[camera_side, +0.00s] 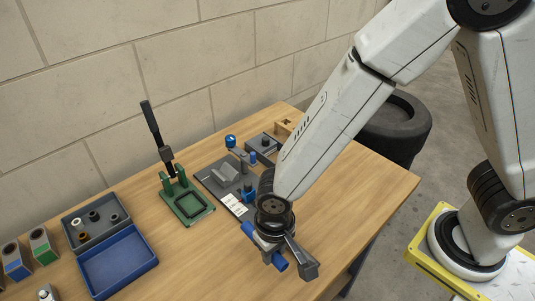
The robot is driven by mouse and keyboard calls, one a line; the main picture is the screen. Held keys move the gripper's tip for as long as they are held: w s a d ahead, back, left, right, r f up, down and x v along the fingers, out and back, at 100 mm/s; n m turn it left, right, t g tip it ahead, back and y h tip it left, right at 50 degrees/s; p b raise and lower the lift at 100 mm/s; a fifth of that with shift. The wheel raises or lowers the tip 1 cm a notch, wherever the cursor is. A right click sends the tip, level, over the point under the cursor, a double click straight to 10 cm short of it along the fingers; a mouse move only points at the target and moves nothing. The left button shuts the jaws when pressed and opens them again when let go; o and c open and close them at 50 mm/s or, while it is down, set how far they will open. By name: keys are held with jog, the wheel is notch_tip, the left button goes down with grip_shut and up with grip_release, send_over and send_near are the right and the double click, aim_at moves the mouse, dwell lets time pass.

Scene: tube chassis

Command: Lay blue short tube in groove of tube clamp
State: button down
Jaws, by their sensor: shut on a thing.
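My gripper (268,248) is at the front right of the table, pointing down, shut on the blue short tube (279,262). One end of the tube shows below the jaws and a blue part shows at their upper left; the middle is hidden by the gripper. A dark grey plate (213,184) lies behind and left of the gripper. It bears a light grey grooved block (225,174), which looks like the tube clamp. The groove looks empty, though it is small in this view. The held tube is apart from the block.
A small blue part (248,194) stands at the plate's right. A green press (187,206) with a raised black lever stands left of the plate. A blue tray (117,262) and a grey parts bin (82,222) lie further left. Bare wood (205,260) lies between tray and gripper.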

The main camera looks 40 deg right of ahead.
jog(key=w+d+r, duration=0.1)
jog(key=w+d, duration=0.3)
jog(key=w, duration=0.8)
jog(key=w+d+r, duration=0.2)
jog(key=w+d, duration=0.3)
jog(key=w, duration=0.7)
jog(key=shift+r+n, duration=0.3)
jog(key=shift+n, duration=0.1)
jog(key=shift+f, duration=0.15)
jog(key=shift+f, duration=3.1)
jog(key=shift+c, duration=1.6)
grip_release()
